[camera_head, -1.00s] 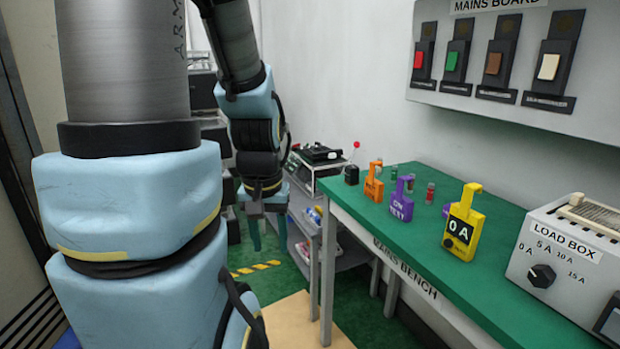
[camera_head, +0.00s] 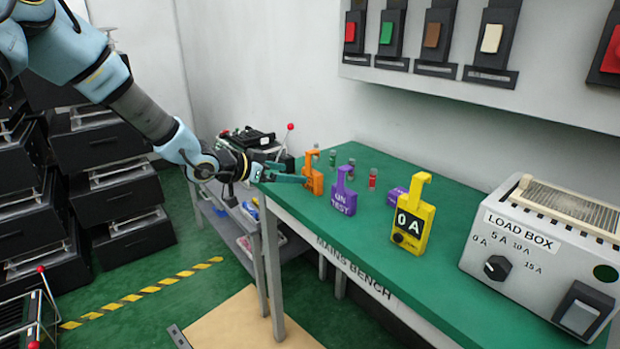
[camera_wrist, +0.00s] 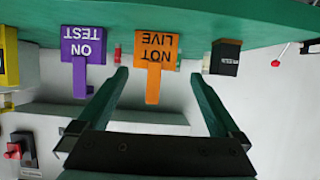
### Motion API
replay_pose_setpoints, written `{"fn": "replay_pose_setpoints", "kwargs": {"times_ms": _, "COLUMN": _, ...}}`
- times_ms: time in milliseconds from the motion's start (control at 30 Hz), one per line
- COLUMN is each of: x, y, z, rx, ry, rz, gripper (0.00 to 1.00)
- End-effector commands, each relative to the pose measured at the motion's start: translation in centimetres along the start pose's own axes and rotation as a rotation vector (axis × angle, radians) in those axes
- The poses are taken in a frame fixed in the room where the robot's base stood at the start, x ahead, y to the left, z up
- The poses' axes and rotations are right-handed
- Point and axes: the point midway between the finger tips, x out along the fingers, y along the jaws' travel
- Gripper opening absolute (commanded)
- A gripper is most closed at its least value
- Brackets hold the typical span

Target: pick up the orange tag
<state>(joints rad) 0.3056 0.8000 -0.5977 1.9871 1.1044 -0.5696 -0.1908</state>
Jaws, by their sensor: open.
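The orange tag (camera_head: 314,181) stands upright on the green bench, near its left end. In the wrist view the orange tag (camera_wrist: 155,52) appears upside down, reads "NOT LIVE", and lies between and beyond the two green fingers. My gripper (camera_head: 289,173) is open and empty, level with the tag and just left of it. In the wrist view my gripper's fingertips (camera_wrist: 158,76) are spread on either side of the tag's narrow hooked part, with no contact visible.
A purple "ON TEST" tag (camera_head: 343,196) stands close right of the orange one, and a yellow "0 A" tag (camera_head: 411,222) farther right. A black block (camera_wrist: 226,57) stands on the orange tag's other side. The load box (camera_head: 540,250) fills the bench's right end.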

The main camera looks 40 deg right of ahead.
Motion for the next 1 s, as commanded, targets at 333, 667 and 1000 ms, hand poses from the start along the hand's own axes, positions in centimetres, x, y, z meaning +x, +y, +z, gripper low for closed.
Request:
{"fn": "replay_pose_setpoints", "kwargs": {"times_ms": 333, "x": 5.1, "y": 0.8, "z": -0.7, "rx": 0.009, "ry": 0.025, "rz": 0.025, "gripper": 1.0}}
{"fn": "replay_pose_setpoints", "kwargs": {"times_ms": 667, "x": 8.0, "y": 0.7, "z": -0.6, "rx": 0.008, "ry": 0.023, "rz": 0.024, "gripper": 1.0}}
{"fn": "replay_pose_setpoints", "kwargs": {"times_ms": 1000, "x": 11.2, "y": 0.6, "z": -0.3, "rx": 0.01, "ry": 0.022, "rz": 0.021, "gripper": 1.0}}
